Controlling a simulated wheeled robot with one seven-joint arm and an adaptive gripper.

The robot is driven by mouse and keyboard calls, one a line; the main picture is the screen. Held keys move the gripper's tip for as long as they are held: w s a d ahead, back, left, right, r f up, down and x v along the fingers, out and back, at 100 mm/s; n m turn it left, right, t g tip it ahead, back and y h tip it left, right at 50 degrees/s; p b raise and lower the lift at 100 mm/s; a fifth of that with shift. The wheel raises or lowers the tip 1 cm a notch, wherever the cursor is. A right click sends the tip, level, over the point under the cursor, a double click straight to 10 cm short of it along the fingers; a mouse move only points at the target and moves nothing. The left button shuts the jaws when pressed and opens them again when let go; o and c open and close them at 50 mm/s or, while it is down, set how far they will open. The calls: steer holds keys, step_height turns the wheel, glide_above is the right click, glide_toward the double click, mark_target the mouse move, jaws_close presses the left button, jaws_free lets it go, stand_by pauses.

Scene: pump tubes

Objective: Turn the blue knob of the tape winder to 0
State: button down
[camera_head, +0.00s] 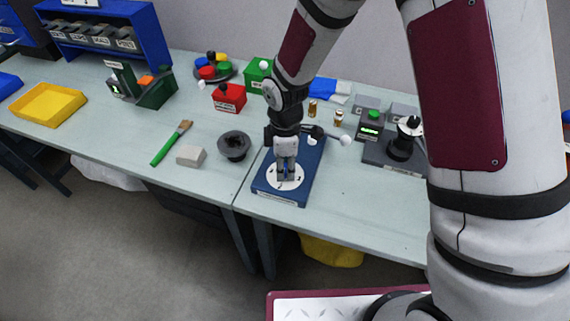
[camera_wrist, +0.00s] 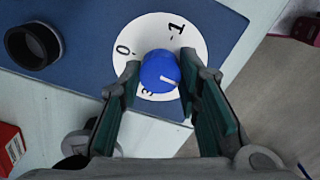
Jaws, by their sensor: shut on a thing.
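The tape winder (camera_head: 310,165) has a blue base and a white round dial (camera_head: 296,186) at its near end. In the wrist view, the blue knob (camera_wrist: 158,70) sits at the middle of the dial (camera_wrist: 150,28). The dial shows 0 at the upper left, 1 at the upper right and a partly covered 3 below. The knob's white mark points right and slightly down, toward one finger, away from 0. My gripper (camera_wrist: 160,78) is shut on the knob, one finger on each side. In the head view, my gripper (camera_head: 286,174) points down at the dial and hides the knob.
A black cup-like part (camera_head: 234,146), a grey block (camera_head: 191,156) and a green brush (camera_head: 168,147) lie left of the winder. A red box (camera_head: 229,97) stands farther back. A black device with a lever (camera_head: 402,146) is on the right. The near right tabletop is clear.

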steer(key=n, duration=0.3)
steer(key=shift+w+n+b, duration=0.1)
steer(key=shift+n+b, duration=0.2)
steer(key=shift+n, duration=1.4)
steer(key=shift+n, duration=1.7)
